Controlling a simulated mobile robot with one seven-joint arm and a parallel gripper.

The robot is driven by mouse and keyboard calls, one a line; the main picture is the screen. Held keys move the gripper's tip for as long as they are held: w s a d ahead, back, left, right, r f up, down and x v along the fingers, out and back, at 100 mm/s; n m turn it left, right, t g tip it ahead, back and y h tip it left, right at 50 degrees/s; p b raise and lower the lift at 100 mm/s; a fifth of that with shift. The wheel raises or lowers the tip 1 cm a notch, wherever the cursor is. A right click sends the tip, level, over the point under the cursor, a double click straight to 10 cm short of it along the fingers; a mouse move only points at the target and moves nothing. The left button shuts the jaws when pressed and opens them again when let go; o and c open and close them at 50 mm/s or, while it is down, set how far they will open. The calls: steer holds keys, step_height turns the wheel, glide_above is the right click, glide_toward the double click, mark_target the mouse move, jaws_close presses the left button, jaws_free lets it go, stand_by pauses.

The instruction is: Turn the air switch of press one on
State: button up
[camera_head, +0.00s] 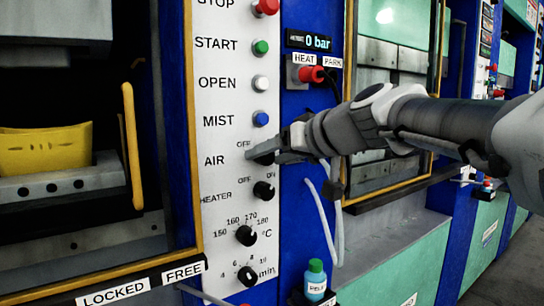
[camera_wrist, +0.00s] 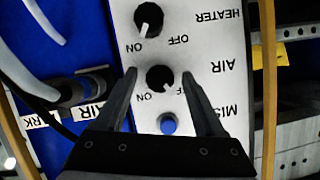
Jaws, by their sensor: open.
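The black round air switch (camera_wrist: 160,77) sits on the white control panel in the wrist view, which shows the panel upside down. Its pale mark seems to point towards OFF, but it is small. My gripper (camera_wrist: 159,76) is open, with one finger on each side of the switch; I cannot tell if either touches it. In the head view my gripper (camera_head: 262,155) is at the AIR row and hides most of the switch and its ON label.
The black heater knob (camera_head: 263,190) is just below the air row, and the blue mist button (camera_head: 260,119) is just above. A red plug (camera_head: 311,74) with a dark cable is to the right. A yellow bar handle (camera_head: 132,145) stands left.

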jaws_close()
steer(key=shift+f, duration=0.1)
stand_by(0.4)
steer(key=shift+f+m+y+b, duration=0.1)
steer(key=shift+m+y+b, duration=0.4)
steer(key=shift+m+b, duration=0.3)
steer(key=shift+w+d+m+g+y+b, duration=0.15)
steer(key=shift+m+g+y+b, duration=0.25)
steer(key=shift+m+y+b, duration=0.6)
steer(key=m+y+b, duration=0.1)
steer(key=m, duration=0.2)
steer(key=shift+f+b, duration=0.1)
steer(key=shift+b, duration=0.25)
steer(key=shift+m+y+b, duration=0.35)
steer(key=shift+m+y, duration=0.25)
steer(key=shift+m, duration=0.5)
